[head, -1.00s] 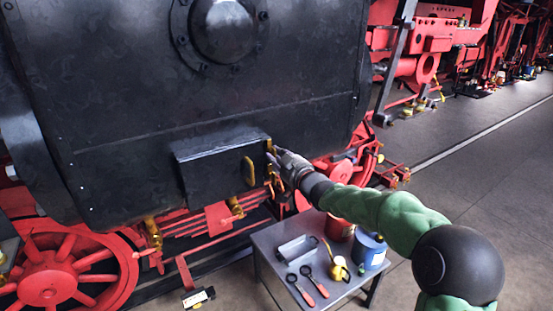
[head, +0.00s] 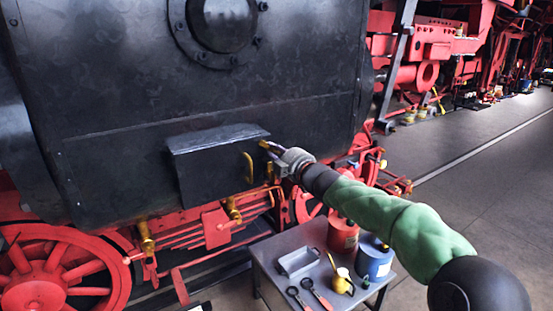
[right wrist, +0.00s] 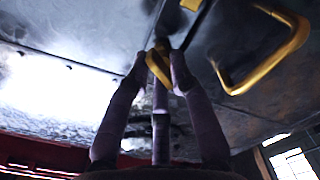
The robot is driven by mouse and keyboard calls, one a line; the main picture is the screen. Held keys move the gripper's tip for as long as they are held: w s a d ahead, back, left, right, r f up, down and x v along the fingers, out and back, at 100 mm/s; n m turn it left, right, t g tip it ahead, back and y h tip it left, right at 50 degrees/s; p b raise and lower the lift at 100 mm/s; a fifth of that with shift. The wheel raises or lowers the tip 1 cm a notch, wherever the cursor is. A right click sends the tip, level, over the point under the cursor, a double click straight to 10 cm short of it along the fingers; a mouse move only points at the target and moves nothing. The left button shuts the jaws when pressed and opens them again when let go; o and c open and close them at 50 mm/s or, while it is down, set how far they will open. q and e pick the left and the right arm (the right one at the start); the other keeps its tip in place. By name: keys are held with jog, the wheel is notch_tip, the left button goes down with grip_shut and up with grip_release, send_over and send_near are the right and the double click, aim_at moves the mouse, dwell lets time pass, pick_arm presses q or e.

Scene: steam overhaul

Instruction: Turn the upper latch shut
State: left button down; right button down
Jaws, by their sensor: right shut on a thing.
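A black box with a door (head: 215,170) sticks out from the dark locomotive side in the head view. Its yellow handle (head: 249,168) also shows in the right wrist view (right wrist: 270,60). The small yellow upper latch (head: 264,144) is at the box's right edge, near the top. My right gripper (head: 272,150) is there, shut on this latch; in the right wrist view its dark fingers (right wrist: 158,68) close around the yellow latch piece (right wrist: 159,66). The fingers partly hide the latch, so its exact angle is unclear. A lower yellow latch (head: 270,172) sits below the gripper. My left gripper is not in view.
A grey table (head: 275,262) stands below my right arm. It carries a red can (head: 342,236), a blue can (head: 374,262), a small tray (head: 298,262), a yellow oiler (head: 343,283) and red-handled tools (head: 318,294). Open floor (head: 480,190) lies to the right.

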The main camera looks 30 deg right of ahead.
jog(key=shift+r+n+b, duration=0.25)
jog(key=shift+n+b, duration=0.5)
jog(key=shift+n, duration=1)
jog(key=shift+r+n+b, duration=0.2)
jog(key=shift+n+b, duration=0.55)
jog(key=shift+n, duration=1)
jog(key=shift+s, duration=0.1)
jog(key=c, duration=1.2)
grip_release()
jog(key=shift+c, duration=0.2)
jog(key=shift+f, duration=0.25)
jog(key=s, duration=1.2)
jog(key=shift+d, duration=0.15)
